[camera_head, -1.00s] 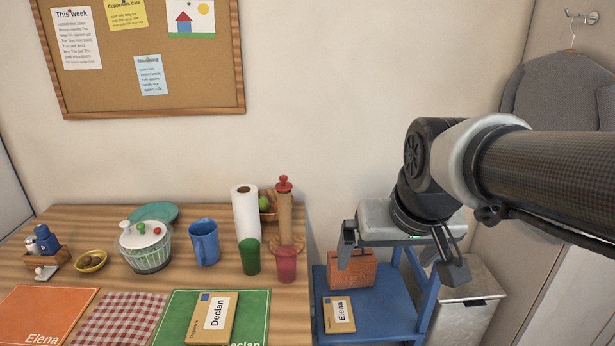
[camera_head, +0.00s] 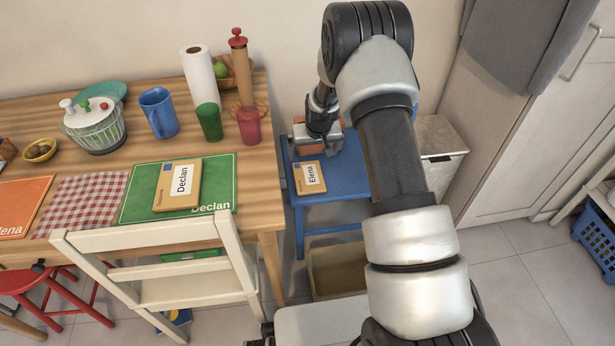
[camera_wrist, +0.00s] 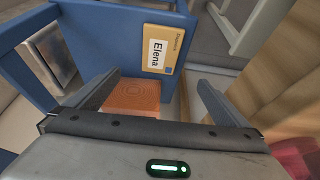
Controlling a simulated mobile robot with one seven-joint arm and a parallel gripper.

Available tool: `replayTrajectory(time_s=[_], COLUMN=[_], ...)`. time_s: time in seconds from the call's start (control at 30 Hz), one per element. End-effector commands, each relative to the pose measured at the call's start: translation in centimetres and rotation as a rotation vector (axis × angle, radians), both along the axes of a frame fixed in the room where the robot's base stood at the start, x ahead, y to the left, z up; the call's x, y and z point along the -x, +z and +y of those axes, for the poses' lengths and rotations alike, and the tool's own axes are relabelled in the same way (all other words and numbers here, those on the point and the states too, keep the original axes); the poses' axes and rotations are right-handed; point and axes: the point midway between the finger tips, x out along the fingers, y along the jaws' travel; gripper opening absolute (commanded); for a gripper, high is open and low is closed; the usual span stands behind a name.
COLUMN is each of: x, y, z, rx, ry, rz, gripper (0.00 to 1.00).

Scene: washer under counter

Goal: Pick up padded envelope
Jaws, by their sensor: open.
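A tan padded envelope labelled Elena (camera_head: 309,178) lies flat on the blue stand (camera_head: 345,180); it also shows in the wrist view (camera_wrist: 163,50). Another tan envelope, labelled Declan (camera_head: 178,185), lies on the green placemat on the table. My gripper (camera_head: 318,140) is over the back part of the blue stand, behind the Elena envelope and not touching it. In the wrist view my open gripper's fingers (camera_wrist: 160,78) are spread wide, with an orange box (camera_wrist: 133,100) below between them. My gripper partly hides this box in the head view.
A white chair (camera_head: 165,265) stands before the wooden table (camera_head: 262,190). A red cup (camera_head: 249,126), green cup (camera_head: 209,122) and blue pitcher (camera_head: 158,113) stand near the stand's side of the table. A lidded bin (camera_head: 440,150) is right of the stand.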

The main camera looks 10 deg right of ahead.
Motion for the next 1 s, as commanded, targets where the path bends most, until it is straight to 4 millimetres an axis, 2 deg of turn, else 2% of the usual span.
replayTrajectory(time_s=[0.03,0.27,0.6,0.7,0.93,1.0], x=[-0.1,-1.0,-3.8,-4.4,-5.0,-5.3], y=[-1.3,-4.7,-11.5,-12.7,-14.0,-15.0], z=[0.0,0.0,0.0,0.0,0.0,0.0], rx=[0.001,0.001,0.001,0.001,0.001,0.001], ry=[0.0,0.0,0.001,0.001,0.001,0.001], rz=[0.003,0.005,0.005,0.004,0.003,0.004], gripper=[1.0,1.0,1.0,1.0,1.0,1.0])
